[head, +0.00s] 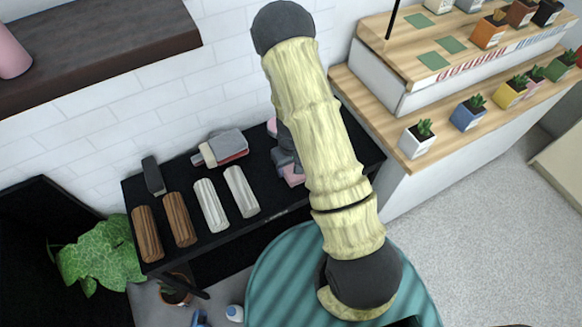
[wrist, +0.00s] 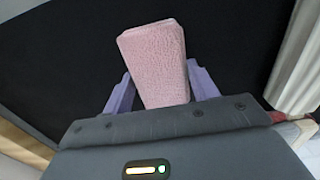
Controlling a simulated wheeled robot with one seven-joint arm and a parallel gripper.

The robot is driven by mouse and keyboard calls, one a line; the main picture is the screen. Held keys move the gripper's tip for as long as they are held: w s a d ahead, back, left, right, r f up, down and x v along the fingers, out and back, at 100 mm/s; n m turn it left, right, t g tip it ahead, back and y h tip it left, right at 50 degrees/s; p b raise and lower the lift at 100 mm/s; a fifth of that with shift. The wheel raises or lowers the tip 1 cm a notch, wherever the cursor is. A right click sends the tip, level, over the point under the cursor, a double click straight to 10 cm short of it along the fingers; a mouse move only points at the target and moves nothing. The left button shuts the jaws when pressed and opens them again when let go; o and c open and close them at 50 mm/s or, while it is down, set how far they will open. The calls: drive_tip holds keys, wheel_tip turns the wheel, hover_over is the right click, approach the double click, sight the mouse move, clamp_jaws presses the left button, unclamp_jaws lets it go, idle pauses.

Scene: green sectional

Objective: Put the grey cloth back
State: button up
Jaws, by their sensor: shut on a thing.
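My gripper (wrist: 160,88) has its two purple fingers shut on a pink fuzzy cloth block (wrist: 154,50) above a black surface. In the head view my arm hides most of the gripper, and a bit of pink (head: 293,180) shows beside it at the black shelf's right part. The thing held looks pink, not grey. A dark grey block (head: 154,176), which may be the grey cloth, stands at the back left of the black shelf (head: 215,240), apart from my gripper. I cannot tell its material.
Two pale ribbed rolls (head: 211,205) and two brown ones (head: 147,233) lie on the shelf's left half. A grey and red item (head: 225,147) lies behind them. A wooden counter with potted plants (head: 418,138) is at right, a teal round seat (head: 290,275) in front.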

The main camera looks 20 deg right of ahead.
sight(291, 167)
drive_tip(key=shift+f, duration=0.4)
drive_tip(key=o, duration=0.9)
drive_tip(key=shift+o, duration=0.2)
drive_tip(key=shift+r, duration=0.1)
wheel_tip(291, 167, up, 12)
drive_tip(key=p, duration=0.2)
drive_tip(key=shift+r, duration=0.1)
